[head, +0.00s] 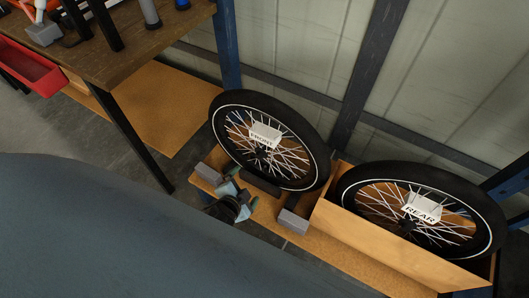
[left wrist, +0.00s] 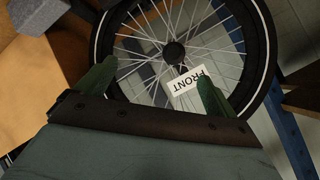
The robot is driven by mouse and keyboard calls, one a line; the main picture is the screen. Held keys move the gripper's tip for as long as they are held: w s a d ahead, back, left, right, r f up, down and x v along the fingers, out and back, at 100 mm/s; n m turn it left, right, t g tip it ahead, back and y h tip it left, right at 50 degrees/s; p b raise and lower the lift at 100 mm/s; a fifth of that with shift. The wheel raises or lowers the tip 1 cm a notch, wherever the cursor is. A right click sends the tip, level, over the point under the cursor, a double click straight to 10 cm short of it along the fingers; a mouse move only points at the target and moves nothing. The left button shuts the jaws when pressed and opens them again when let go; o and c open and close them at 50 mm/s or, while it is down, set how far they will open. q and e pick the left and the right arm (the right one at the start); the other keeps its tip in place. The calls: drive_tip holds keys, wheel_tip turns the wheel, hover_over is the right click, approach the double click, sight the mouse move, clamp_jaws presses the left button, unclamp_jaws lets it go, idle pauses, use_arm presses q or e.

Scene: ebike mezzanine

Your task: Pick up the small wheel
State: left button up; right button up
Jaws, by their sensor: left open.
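I cannot tell for sure which wheel is the smaller. My left gripper (head: 238,196) is open and empty just in front of the FRONT wheel's lower left side. In the left wrist view its two green fingers (left wrist: 155,75) are spread across the spokes, with the tag close to the right finger. My right gripper is not seen.
Grey blocks (head: 293,220) sit on the wooden board (head: 335,250) around the FRONT wheel's foot. The wooden box (head: 375,240) bounds the right. A workbench (head: 150,45) with a red bin (head: 28,70) stands at the upper left. A blue post (head: 228,50) rises behind the wheel.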

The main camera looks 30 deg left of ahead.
use_arm(q)
drive_tip(key=w+a+r+m+t+y+b, duration=0.1)
drive_tip(key=w+a+r+t+y+b, duration=0.2)
drive_tip(key=r, duration=0.6)
drive_tip(key=m+t, duration=0.1)
approach(242, 106)
drive_tip(key=shift+y, duration=0.3)
drive_tip(key=b+x, duration=0.1)
drive_tip(key=x, duration=0.3)
drive_tip(key=b+x, duration=0.2)
drive_tip(key=x, duration=0.3)
drive_tip(key=shift+w+d, duration=0.2)
drive_tip(key=shift+w+a+f, duration=0.1)
drive_tip(key=shift+w+a, duration=0.1)
drive_tip(key=shift+w, duration=0.3)
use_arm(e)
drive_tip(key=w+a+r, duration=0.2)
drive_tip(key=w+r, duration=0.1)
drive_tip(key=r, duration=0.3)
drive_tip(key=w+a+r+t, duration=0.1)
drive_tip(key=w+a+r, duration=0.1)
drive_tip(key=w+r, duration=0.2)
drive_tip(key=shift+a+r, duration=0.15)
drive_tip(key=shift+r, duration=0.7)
use_arm(q)
drive_tip(key=shift+c, duration=0.3)
